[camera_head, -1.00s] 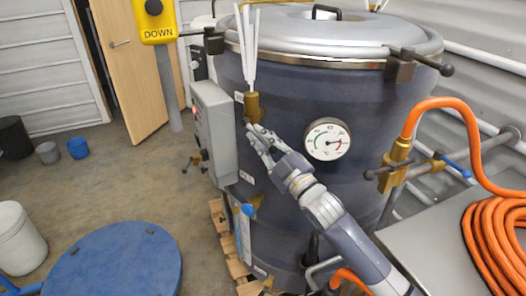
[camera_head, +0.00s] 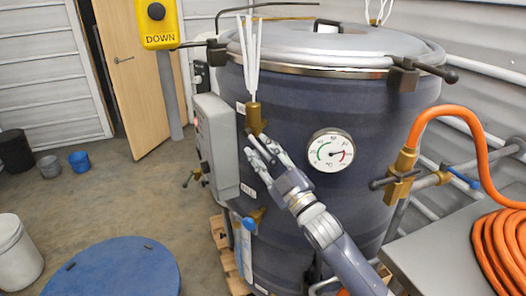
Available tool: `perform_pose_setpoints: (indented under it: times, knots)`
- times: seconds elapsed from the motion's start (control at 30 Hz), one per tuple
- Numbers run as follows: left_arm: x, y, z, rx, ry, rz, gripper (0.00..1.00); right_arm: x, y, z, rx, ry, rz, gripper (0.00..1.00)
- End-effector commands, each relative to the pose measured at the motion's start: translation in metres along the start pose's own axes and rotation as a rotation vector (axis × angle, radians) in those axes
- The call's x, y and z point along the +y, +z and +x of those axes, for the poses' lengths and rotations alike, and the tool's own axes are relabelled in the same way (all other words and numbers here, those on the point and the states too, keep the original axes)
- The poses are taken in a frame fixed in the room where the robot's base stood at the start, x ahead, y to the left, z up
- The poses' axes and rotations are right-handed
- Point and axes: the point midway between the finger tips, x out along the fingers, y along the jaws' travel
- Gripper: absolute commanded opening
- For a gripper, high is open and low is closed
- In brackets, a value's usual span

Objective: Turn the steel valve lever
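A brass valve (camera_head: 403,172) with a grey steel bar handle (camera_head: 383,183) stands right of the dark blue tank (camera_head: 290,105), below the orange hose end. Another brass fitting (camera_head: 253,117), with white tubes rising from it, is on the tank's front left; I cannot tell whether it has a steel lever. My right gripper (camera_head: 258,148) is in front of the tank, just below this fitting. Its fingers are apart and I see nothing between them. The fingers partly cover the area under the fitting; I cannot tell whether they touch it. My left gripper is not in view.
A round gauge (camera_head: 331,150) is right of my gripper. A grey control box (camera_head: 216,145) is to the left. A blue-handled valve (camera_head: 253,220) sits lower on the tank. Coiled orange hose (camera_head: 503,250) lies on a grey table (camera_head: 430,250). Floor at left is partly clear.

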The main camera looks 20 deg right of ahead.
Motion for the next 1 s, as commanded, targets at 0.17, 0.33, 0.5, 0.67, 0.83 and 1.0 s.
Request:
perform_pose_setpoints:
  times: [0.17,0.33,0.5,0.67,0.83,1.0]
  knots:
    - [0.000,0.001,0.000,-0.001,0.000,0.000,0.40,0.002,-0.001,0.001,0.003,0.002,-0.001,0.31]
    - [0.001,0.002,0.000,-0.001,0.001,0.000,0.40,0.001,-0.001,-0.006,0.002,0.002,-0.001,0.31]
    - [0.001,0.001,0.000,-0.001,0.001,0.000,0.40,0.001,0.000,-0.031,0.000,0.000,-0.002,0.31]
    - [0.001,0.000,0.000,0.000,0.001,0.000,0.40,0.000,0.001,-0.063,-0.001,0.000,-0.001,0.31]
    - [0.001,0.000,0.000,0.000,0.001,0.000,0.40,0.000,0.000,-0.092,-0.001,0.000,0.000,0.31]
    - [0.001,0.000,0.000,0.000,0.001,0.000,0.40,0.001,0.000,-0.111,0.000,0.001,0.000,0.31]
